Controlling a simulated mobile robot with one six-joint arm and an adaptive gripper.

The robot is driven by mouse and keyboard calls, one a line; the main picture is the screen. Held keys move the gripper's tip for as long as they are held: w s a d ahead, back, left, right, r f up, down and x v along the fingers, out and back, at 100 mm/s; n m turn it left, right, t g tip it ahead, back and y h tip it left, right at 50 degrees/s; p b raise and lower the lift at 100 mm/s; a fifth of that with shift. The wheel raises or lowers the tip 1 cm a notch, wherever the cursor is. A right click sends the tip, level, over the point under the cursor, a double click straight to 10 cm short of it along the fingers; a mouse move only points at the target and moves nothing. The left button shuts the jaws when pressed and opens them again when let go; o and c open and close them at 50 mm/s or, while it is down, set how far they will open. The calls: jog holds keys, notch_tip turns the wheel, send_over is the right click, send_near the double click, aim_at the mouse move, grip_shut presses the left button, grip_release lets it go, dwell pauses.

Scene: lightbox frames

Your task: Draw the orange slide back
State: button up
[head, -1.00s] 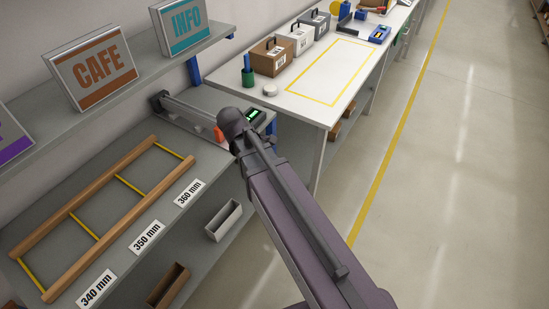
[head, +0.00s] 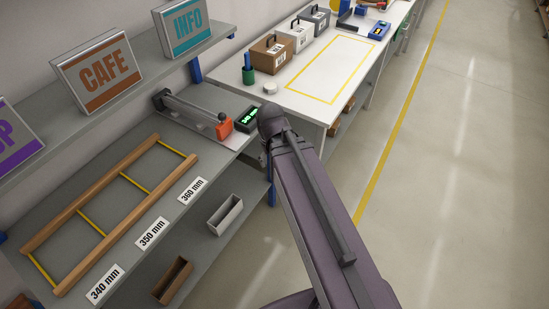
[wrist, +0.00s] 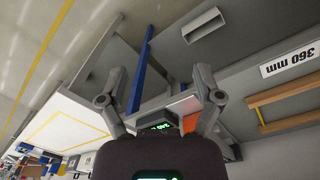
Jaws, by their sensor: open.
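The orange slide (head: 224,130) sits on a grey measuring device at the far right end of the grey bench, by the device's rod and a small display with green digits (head: 247,118). In the wrist view the orange slide (wrist: 190,122) shows below and between the finger lines, nearer the right finger. My gripper (wrist: 161,74) is open and empty, its two fingers spread wide. I see no contact with the slide. In the head view my arm hides the gripper.
A wooden frame with yellow rungs (head: 104,234) lies on the bench, beside labels of 340, 350 and 360 mm. CAFE (head: 98,74) and INFO (head: 187,26) signs stand on the shelf above. A white table (head: 310,115) adjoins at the back; the floor at right is clear.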

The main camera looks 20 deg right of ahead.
jog(key=shift+s+d+r+m+y, duration=0.1)
jog(key=shift+s+r+m+y, duration=0.2)
jog(key=shift+s+m, duration=0.25)
